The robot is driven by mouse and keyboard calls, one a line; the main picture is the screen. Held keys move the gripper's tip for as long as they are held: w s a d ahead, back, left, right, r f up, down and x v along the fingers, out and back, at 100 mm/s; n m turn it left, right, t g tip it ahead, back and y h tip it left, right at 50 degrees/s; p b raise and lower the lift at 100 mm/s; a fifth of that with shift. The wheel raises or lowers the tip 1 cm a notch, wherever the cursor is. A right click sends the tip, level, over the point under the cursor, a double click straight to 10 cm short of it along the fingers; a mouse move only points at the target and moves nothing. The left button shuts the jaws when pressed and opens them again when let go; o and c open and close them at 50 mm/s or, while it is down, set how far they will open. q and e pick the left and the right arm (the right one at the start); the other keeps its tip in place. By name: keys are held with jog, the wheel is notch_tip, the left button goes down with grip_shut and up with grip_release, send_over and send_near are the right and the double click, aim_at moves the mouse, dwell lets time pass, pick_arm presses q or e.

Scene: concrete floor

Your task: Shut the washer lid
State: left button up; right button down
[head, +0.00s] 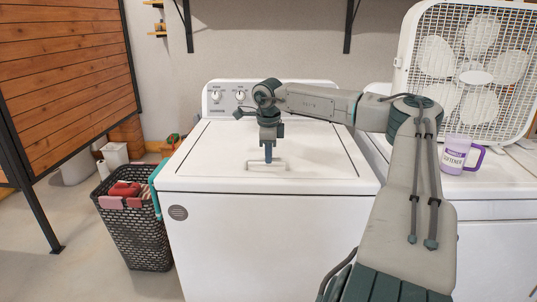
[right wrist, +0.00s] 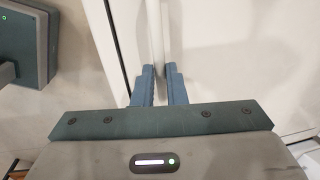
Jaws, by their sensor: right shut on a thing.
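The white washer (head: 258,240) stands in the middle of the head view. Its lid (head: 220,155) lies flat, level with the top panel, with a dark seam around its sides. A pale raised handle (head: 281,167) sits near the lid's front edge. My right gripper (head: 268,158) points down at this handle and is shut on it. In the right wrist view, the blue fingers (right wrist: 160,82) close on the thin pale bar of the handle (right wrist: 156,35). The fingers hide part of the handle. My left gripper is not in view.
A dark laundry basket (head: 135,235) with clothes stands on the floor left of the washer. On the right, a white machine (head: 495,195) bears a purple softener jug (head: 455,155) and a box fan (head: 470,70). A wooden panel (head: 65,70) stands at the far left.

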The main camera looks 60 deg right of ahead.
jog(key=shift+s+a+f, duration=0.1)
jog(key=shift+a+f, duration=0.2)
jog(key=shift+f, duration=0.15)
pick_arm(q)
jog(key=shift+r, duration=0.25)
pick_arm(e)
jog(key=shift+f, duration=0.1)
jog(key=c, duration=1.5)
grip_release()
jog(key=shift+f, duration=0.1)
jog(key=shift+d, duration=0.1)
jog(key=shift+r, duration=0.2)
jog(key=shift+r, duration=0.6)
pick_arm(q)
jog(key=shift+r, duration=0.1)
pick_arm(e)
jog(key=r, duration=0.6)
jog(key=a+r, duration=0.1)
jog(key=r, duration=0.2)
jog(key=shift+s+r, duration=0.2)
jog(key=shift+s, duration=0.05)
